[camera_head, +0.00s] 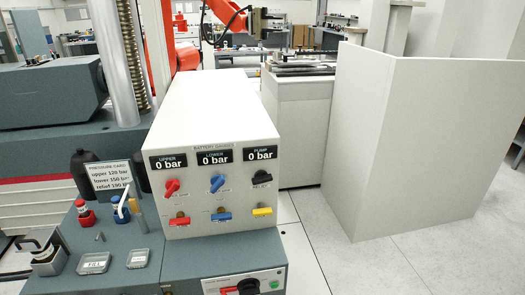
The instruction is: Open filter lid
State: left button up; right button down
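No part in view is marked as a filter lid, so I cannot tell which part it is. On the dark grey top at the lower left sits a small square plate labelled FILL (94,263). A similar square plate (138,258) lies to its right; its label is too small to read. Left of them stands a metal fitting with a dark bent handle (46,256). A red-topped fitting (85,213) and a blue fitting (121,210) stand behind the plates. Neither of my grippers is in view.
A white gauge box (216,145) with three 0 bar displays, knobs and coloured tags stands in the middle. A pressure card (109,178) stands behind the fittings. A large pale panel (415,145) stands at the right. The floor (420,262) before it is clear.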

aim_at(35, 241)
jog(key=u, duration=1.7)
